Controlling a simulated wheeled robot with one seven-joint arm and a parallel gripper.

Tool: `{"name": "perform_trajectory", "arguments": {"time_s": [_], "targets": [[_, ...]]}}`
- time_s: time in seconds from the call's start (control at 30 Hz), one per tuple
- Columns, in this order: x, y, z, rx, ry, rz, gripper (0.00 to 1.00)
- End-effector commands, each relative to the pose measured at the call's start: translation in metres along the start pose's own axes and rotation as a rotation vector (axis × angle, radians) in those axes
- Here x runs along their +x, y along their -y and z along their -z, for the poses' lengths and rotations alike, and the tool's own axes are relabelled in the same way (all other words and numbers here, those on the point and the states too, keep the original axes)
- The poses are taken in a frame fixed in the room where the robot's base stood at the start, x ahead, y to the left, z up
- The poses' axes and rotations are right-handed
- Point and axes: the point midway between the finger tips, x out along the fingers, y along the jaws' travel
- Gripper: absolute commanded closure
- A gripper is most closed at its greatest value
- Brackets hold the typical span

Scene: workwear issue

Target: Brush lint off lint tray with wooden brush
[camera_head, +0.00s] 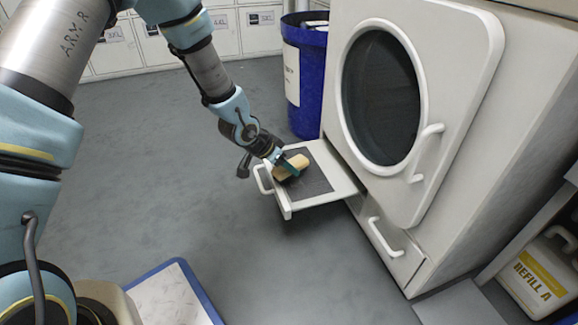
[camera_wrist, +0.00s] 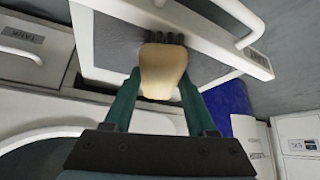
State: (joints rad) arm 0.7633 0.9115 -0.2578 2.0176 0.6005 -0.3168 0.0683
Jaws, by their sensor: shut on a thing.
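The lint tray (camera_head: 318,190) is a white drawer with a dark grey mesh surface, pulled out from the lower part of the white dryer. My gripper (camera_head: 283,167) is over the tray and shut on the wooden brush (camera_head: 297,164). In the wrist view the pale wooden brush (camera_wrist: 163,72) sits between the two green fingers of my gripper (camera_wrist: 160,92), with dark bristles at its far end by the mesh. The tray (camera_wrist: 100,38) fills the upper part of that view. I cannot tell whether the bristles touch the mesh. No separate lint is clear.
The dryer (camera_head: 450,150) with a round dark door stands right of the tray. A blue bin (camera_head: 305,85) stands behind the tray. A blue-edged white board (camera_head: 172,295) is at the lower left, and a Refill A jug (camera_head: 540,275) at the lower right. Grey floor left of the tray is clear.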

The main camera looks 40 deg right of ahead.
Motion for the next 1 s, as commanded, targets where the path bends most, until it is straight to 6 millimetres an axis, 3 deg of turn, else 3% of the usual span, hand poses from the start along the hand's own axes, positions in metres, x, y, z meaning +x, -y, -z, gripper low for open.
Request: {"name": "perform_trajectory", "arguments": {"time_s": [0.43, 1.0], "targets": [[-0.003, 0.003, 0.002, -0.001, 0.002, 0.001, 0.88], [-0.047, 0.002, 0.035, 0.0, -0.001, 0.0, 0.88]]}}
